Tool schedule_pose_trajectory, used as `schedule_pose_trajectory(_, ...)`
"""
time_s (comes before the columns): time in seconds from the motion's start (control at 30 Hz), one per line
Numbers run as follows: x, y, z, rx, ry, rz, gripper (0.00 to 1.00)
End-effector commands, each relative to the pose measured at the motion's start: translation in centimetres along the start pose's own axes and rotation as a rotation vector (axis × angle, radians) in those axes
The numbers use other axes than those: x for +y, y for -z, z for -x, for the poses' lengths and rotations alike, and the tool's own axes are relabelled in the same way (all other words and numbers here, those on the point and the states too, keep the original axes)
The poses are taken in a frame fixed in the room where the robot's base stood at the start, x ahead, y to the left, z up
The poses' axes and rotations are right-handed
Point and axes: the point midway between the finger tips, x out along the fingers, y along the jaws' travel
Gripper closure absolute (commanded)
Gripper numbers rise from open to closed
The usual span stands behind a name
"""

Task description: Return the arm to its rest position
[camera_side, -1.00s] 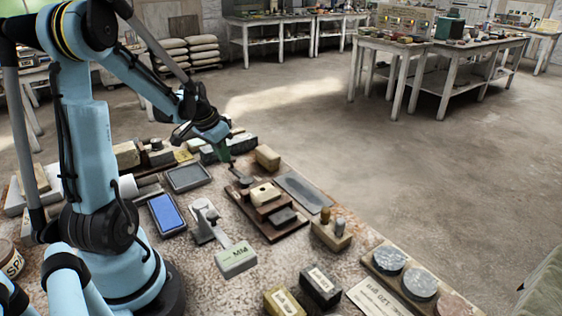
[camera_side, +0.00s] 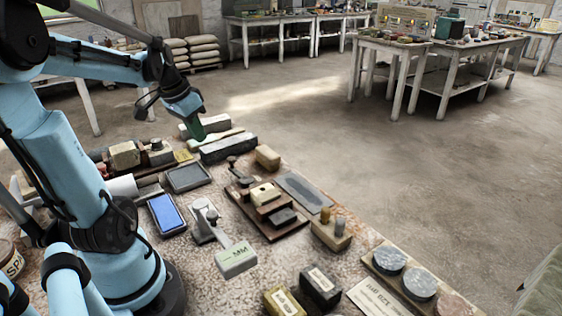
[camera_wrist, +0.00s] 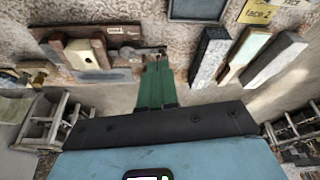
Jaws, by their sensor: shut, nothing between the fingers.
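My gripper (camera_side: 196,130) hangs in the air above the back part of the speckled bench (camera_side: 265,235) in the side view. Its green fingers are together with nothing between them. In the side view that block (camera_side: 265,193) sits on a dark wooden base, apart from my gripper.
Long grey blocks (camera_side: 228,147) lie near and below my gripper. A blue-screened device (camera_side: 166,214), a grey tray (camera_side: 188,177) and a gauge reading "MM" (camera_side: 236,260) stand on the bench. Open floor (camera_side: 400,190) lies beyond the bench.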

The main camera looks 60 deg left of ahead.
Motion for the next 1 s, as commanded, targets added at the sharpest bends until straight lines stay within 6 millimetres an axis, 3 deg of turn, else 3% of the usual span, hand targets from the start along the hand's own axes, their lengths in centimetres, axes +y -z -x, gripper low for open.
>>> schedule_pose_trajectory(0.2,0.0,0.0,1.0,0.0,0.0,0.001,1.0)
schedule_pose_trajectory(0.53,0.1,0.0,1.0,0.0,0.0,0.0,1.0)
schedule_pose_trajectory(0.63,0.8,0.3,0.9,0.004,0.002,-0.008,1.0)
schedule_pose_trajectory(0.77,4.1,1.2,0.5,0.025,0.009,-0.039,1.0)
schedule_pose_trajectory(1.0,13.5,2.0,-0.3,0.12,0.009,-0.117,1.0)
